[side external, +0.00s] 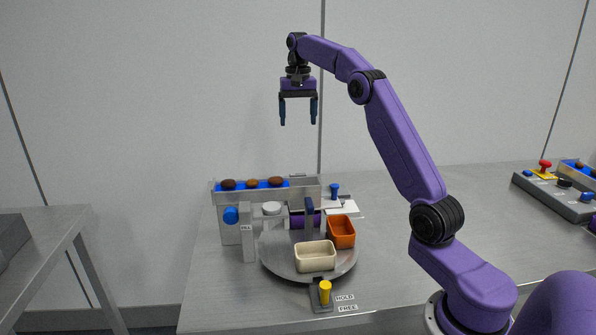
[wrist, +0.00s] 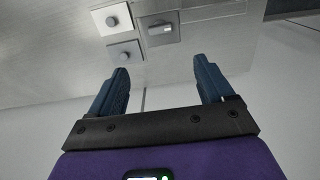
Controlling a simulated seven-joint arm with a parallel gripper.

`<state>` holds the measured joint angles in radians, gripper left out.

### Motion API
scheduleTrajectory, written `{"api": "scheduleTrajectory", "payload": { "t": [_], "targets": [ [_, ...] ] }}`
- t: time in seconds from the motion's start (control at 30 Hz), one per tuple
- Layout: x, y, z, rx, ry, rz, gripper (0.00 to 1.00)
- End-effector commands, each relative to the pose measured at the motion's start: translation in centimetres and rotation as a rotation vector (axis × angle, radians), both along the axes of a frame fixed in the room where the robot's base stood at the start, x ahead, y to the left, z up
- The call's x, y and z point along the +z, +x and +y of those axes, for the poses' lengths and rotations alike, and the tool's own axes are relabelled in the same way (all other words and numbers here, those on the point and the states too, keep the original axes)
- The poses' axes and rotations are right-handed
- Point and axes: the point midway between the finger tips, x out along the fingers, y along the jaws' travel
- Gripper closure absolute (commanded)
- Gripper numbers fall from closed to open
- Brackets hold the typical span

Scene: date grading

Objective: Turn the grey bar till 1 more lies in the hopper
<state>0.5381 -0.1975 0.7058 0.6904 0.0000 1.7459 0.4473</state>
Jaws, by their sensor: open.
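My gripper (side external: 298,113) hangs high above the work, open and empty, fingers pointing down. Its two dark blue fingers also show apart in the wrist view (wrist: 165,80). A grey bar-shaped handle (wrist: 161,29) sits on a darker plate ahead of the fingertips, apart from them. In the side external view I cannot make out this bar. A grey machine (side external: 232,199) carries a blue strip (side external: 264,184) along its top with three brown dates, one of them this date (side external: 228,184). I cannot tell which part is the hopper or what lies in it.
Two round knobs, one here (wrist: 112,21), sit beside the bar. A round turntable (side external: 279,263) bears a cream bin (side external: 315,262) and an orange bin (side external: 341,238). A yellow-topped lever (side external: 325,292) stands by HOLD and FREE labels. A control box (side external: 555,196) is at right.

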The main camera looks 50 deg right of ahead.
Motion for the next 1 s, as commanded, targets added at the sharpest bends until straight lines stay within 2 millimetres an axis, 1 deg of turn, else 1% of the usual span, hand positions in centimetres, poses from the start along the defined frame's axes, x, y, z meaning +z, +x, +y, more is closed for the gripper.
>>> {"api": "scheduleTrajectory", "payload": {
  "t": [0.17, 0.33, 0.53, 0.9, 1.0],
  "targets": [
    [-1.1, 0.0, 0.0, 0.0, 0.001, 0.004, 0.19],
    [-3.0, -0.1, 0.0, 0.002, 0.001, 0.004, 0.19],
    [-6.2, -0.1, 0.0, 0.001, 0.001, 0.004, 0.19],
    [-13.2, -0.1, 0.0, 0.002, 0.001, 0.004, 0.19],
    [-14.7, -0.1, 0.0, 0.001, 0.001, 0.004, 0.19]
  ]
}}
